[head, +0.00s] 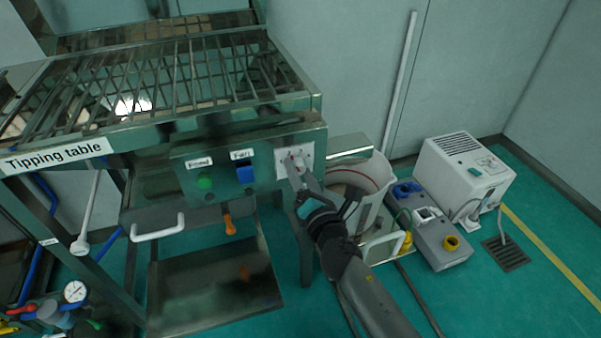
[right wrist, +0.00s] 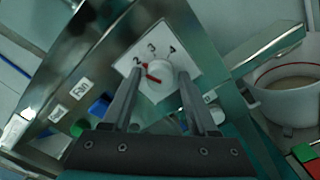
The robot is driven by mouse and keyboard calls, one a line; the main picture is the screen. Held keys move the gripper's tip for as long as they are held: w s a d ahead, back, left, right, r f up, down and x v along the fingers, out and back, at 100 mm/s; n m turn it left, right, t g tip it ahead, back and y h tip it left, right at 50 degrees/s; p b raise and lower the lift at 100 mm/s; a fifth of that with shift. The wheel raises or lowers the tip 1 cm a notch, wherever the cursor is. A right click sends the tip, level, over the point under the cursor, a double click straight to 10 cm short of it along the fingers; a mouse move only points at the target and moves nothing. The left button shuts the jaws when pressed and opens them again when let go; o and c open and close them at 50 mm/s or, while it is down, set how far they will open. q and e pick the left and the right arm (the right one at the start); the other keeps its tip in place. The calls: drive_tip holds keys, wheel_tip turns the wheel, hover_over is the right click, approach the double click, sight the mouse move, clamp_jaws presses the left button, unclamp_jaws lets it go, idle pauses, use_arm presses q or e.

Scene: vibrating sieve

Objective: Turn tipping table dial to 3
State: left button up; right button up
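The tipping table (head: 150,128) is a metal frame with a barred top and a labelled front. Its dial (right wrist: 160,74) is a white round knob on a white plate marked 2, 3 and 4. A red mark on the knob lies on the side toward the 2. My right gripper (right wrist: 160,82) is open, its fingers on either side of the knob as seen in the right wrist view. I cannot tell whether they touch it. In the head view my right gripper (head: 293,167) is at the dial plate (head: 306,153) and hides most of it. My left gripper is not in view.
Left of the dial are a green button (head: 204,182) and a blue switch (head: 246,174). A white bucket (head: 372,172) stands just right of the table. Beyond it are a grey box (head: 442,245) and a white machine (head: 465,170). The floor at far right is mostly clear.

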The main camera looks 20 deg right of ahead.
clamp_jaws()
